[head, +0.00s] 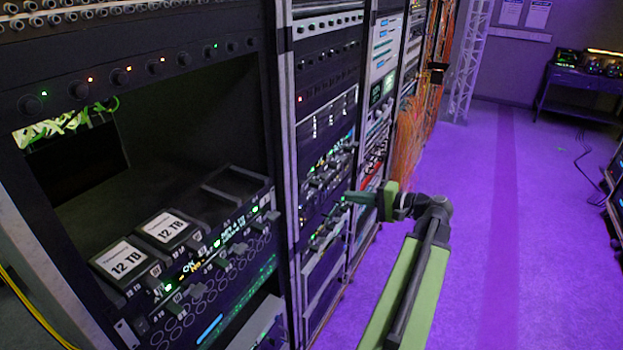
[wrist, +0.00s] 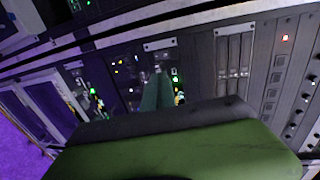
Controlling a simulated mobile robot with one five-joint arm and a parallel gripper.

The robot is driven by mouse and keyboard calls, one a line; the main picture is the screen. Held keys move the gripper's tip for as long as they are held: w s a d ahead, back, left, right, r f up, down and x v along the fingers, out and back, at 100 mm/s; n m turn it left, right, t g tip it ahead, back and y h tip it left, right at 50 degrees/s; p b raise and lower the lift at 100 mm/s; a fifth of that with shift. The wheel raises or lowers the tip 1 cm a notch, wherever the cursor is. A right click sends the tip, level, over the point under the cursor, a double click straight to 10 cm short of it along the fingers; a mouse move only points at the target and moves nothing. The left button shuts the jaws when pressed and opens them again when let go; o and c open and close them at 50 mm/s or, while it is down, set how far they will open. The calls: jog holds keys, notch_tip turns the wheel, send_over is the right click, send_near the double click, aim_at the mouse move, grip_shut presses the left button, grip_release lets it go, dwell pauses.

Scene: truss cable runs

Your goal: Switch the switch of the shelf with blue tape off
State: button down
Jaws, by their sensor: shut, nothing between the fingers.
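My gripper (head: 352,196) is shut and empty, green, and points left at the middle rack. Its fingertips are close to a panel with grey levers (head: 322,178); I cannot tell if they touch. In the wrist view my gripper (wrist: 158,84) is in front of a dark panel with small lights, partly hiding it. The near rack has a shelf with grey levers (head: 222,262), small lights and an "ON" mark.
Two drives marked "12 TB" (head: 123,260) sit in the near rack's open bay. Rack posts (head: 284,130) stand between the racks. Orange cables (head: 411,125) hang farther back. A dark table (head: 578,90) stands at the back right.

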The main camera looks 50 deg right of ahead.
jog(key=b, duration=0.1)
send_near(303, 187)
jog(key=x, duration=0.5)
jog(key=shift+d+f, duration=0.15)
jog(key=shift+w, duration=0.75)
